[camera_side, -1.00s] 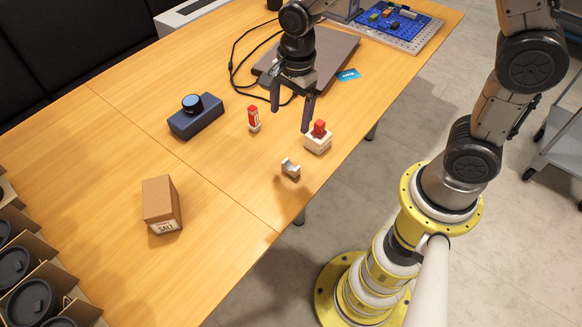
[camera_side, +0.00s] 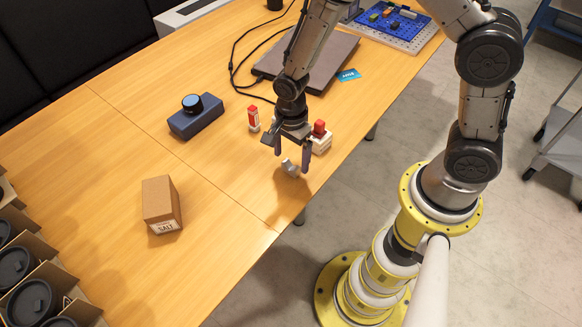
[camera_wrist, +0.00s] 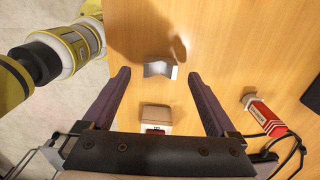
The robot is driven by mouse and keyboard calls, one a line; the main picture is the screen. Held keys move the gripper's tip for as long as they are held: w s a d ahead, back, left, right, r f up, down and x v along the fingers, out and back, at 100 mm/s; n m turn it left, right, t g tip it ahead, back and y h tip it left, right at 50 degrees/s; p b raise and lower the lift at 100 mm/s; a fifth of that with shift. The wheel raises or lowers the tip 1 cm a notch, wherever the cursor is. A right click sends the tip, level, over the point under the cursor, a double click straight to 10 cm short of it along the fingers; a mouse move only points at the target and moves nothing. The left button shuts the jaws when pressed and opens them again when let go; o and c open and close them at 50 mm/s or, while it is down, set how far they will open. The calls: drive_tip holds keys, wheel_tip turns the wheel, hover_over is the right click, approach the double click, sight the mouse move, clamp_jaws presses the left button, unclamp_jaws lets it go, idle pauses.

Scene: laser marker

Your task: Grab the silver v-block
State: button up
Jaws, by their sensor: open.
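The silver v-block (camera_side: 290,168) is a small grey piece on the wooden table near its front edge. In the wrist view the v-block (camera_wrist: 160,69) lies ahead of the fingertips, roughly centred between their lines. My gripper (camera_side: 291,161) is open and empty, with its fingers pointing down above the v-block. In the wrist view my gripper (camera_wrist: 158,76) has its two dark fingers spread wide, one on each side of the v-block's line. The side view does not show clearly how high the fingertips are above the table.
A red and white piece (camera_side: 253,118) is to the left.

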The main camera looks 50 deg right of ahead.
sight(291, 168)
drive_tip(key=shift+f, duration=1.85)
drive_tip(key=c, duration=1.5)
drive_tip(key=shift+o, duration=0.2)
drive_tip(key=shift+r, duration=0.15)
